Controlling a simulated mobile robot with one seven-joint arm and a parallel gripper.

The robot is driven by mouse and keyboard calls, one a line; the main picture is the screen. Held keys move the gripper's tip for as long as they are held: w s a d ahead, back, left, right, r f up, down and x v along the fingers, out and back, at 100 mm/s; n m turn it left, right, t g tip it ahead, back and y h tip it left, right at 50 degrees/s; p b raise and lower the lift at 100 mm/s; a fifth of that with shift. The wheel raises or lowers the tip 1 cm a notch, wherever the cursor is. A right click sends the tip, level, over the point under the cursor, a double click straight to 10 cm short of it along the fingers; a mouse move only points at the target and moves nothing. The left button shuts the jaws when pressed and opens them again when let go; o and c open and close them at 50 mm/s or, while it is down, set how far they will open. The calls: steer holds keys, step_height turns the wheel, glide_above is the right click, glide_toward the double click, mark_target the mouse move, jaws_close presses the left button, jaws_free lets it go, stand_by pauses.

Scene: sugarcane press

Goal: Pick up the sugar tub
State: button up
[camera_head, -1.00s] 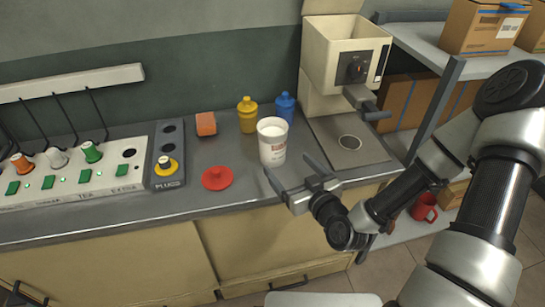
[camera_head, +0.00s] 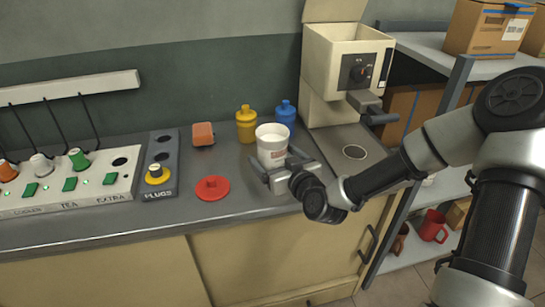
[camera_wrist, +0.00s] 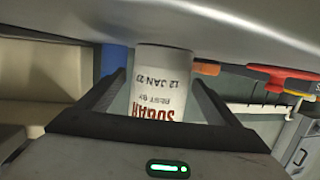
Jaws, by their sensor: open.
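The sugar tub is a white, open-topped tub (camera_head: 272,146) standing upright on the counter, with white contents showing at its top. In the wrist view the tub (camera_wrist: 160,85) appears upside down, with "SUGAR" and a date printed on it. My gripper (camera_head: 272,168) is open at the tub's near side, low over the counter. In the wrist view my gripper (camera_wrist: 160,90) has one finger on each side of the tub. I cannot tell whether the fingers touch it.
A blue bottle (camera_head: 285,115) and a yellow bottle (camera_head: 246,124) stand close behind the tub. A red lid (camera_head: 212,188) lies to its left, and an orange block (camera_head: 203,134) sits farther back. A cream machine (camera_head: 345,75) stands to the right.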

steer(key=shift+w+a+f, duration=0.1)
steer(key=shift+w+a, duration=0.15)
steer(key=shift+w, duration=0.15)
steer(key=c, duration=1.5)
steer(key=shift+r, duration=0.2)
step_height(320, 180, up, 10)
steer(key=p, duration=0.3)
steer(key=shift+f, duration=0.2)
